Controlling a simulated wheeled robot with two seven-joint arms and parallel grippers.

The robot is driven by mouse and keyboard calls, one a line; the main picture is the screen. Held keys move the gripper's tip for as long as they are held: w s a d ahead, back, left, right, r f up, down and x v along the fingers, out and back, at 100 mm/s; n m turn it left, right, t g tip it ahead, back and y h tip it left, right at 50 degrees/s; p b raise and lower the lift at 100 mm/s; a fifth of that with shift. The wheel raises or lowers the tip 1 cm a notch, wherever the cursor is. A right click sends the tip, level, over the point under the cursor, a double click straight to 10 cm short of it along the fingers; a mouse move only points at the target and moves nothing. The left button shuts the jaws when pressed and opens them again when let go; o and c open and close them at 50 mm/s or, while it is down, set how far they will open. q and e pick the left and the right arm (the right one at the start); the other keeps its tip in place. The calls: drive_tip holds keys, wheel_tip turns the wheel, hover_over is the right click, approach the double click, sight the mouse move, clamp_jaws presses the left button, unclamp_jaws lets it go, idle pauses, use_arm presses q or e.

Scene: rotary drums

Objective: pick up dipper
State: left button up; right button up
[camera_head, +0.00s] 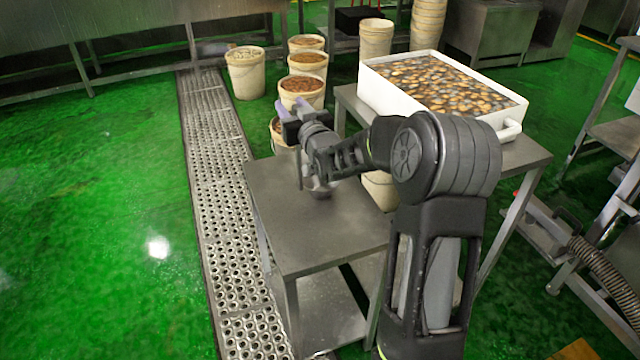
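The dipper (318,187) looks like a grey metal bowl with a thin upright handle. It is at the far part of the small steel table, partly hidden behind my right forearm and wrist. My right gripper (291,106) is above and a little left of the bowl, pointing away from me. Its two purple-tipped fingers look spread apart, with nothing clearly seen between them. The handle's upper end is hidden by the wrist, so I cannot tell whether it touches the gripper. My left gripper is not in view.
The small steel table (325,235) is clear at the front. A white tub (392,97) of brown pieces in liquid stands on a table to the right. Several buckets, including a pale one (246,76), stand behind. A drain grate (221,180) crosses the green floor.

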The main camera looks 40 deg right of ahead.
clamp_jaws()
idle(1.2)
